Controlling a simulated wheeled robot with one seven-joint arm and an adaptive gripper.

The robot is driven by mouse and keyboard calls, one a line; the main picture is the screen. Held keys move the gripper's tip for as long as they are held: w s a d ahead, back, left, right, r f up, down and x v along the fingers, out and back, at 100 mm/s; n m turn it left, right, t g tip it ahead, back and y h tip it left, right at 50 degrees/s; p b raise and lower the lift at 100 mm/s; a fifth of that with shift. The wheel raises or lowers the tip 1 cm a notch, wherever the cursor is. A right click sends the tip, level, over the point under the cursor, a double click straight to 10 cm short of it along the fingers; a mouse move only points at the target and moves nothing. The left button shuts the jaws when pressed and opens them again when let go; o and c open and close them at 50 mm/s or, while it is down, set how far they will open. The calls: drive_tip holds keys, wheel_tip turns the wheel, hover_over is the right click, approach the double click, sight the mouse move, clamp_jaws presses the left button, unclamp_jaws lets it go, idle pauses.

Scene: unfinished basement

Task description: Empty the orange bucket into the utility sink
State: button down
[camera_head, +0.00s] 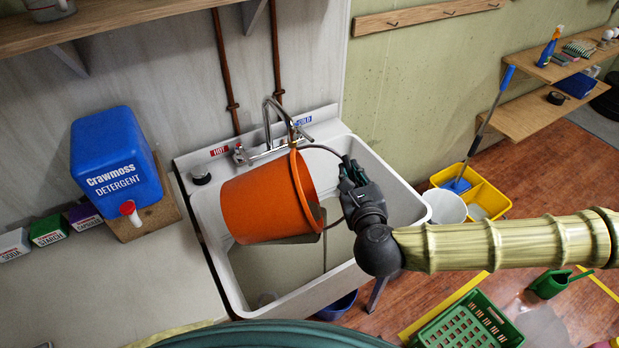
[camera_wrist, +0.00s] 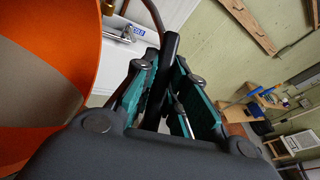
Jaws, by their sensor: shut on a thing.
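The orange bucket (camera_head: 262,207) hangs tipped on its side over the utility sink (camera_head: 404,207), its mouth toward the right. A thin greyish stream (camera_head: 325,243) falls from the mouth's lower edge into the basin, where greyish liquid (camera_head: 275,275) lies. My gripper (camera_head: 352,178) is right of the mouth, shut on the bucket's handle. In the wrist view the dark handle grip (camera_wrist: 171,60) runs between the fingers (camera_wrist: 165,95). The orange wall and a beige area in the bucket (camera_wrist: 40,85) fill the left side there.
The faucet (camera_head: 272,120) stands close behind the bucket. A blue detergent container (camera_head: 115,165) is on the left counter. A yellow mop bucket (camera_head: 485,195) and a white bucket (camera_head: 446,207) stand right of the sink; a green crate (camera_head: 465,325) is on the floor in front.

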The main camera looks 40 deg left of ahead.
drive_tip(key=shift+w+d+f+b, duration=0.15)
drive_tip(key=shift+f+b, duration=0.2)
drive_tip(key=shift+f, duration=0.05)
drive_tip(key=shift+w+d+f+b, duration=0.1)
drive_tip(key=shift+w+f+b, duration=0.05)
drive_tip(key=shift+f+b, duration=0.25)
drive_tip(key=shift+f+m, duration=0.2)
drive_tip(key=shift+m, duration=0.1)
drive_tip(key=shift+w+d+f+m+b, duration=0.15)
drive_tip(key=shift+w+f+b, duration=0.05)
drive_tip(key=shift+f+b, duration=0.25)
drive_tip(key=shift+w+d+f+m+b, duration=0.15)
drive_tip(key=shift+f+b, duration=0.3)
drive_tip(key=shift+w+d+f, duration=0.1)
drive_tip(key=shift+f, duration=0.1)
drive_tip(key=shift+w+f+g+b, duration=0.1)
drive_tip(key=shift+f+g+b, duration=0.2)
drive_tip(key=shift+b, duration=0.2)
drive_tip(key=shift+d+f, duration=0.1)
drive_tip(key=shift+f, duration=0.15)
drive_tip(key=shift+w+d+f+m+b, duration=0.1)
drive_tip(key=shift+w+f+m+b, duration=0.05)
drive_tip(key=shift+f+m+b, duration=0.3)
drive_tip(key=shift+w+f, duration=0.1)
drive_tip(key=shift+f+y+b, duration=0.1)
drive_tip(key=shift+y+b, duration=0.2)
drive_tip(key=shift+b, duration=0.05)
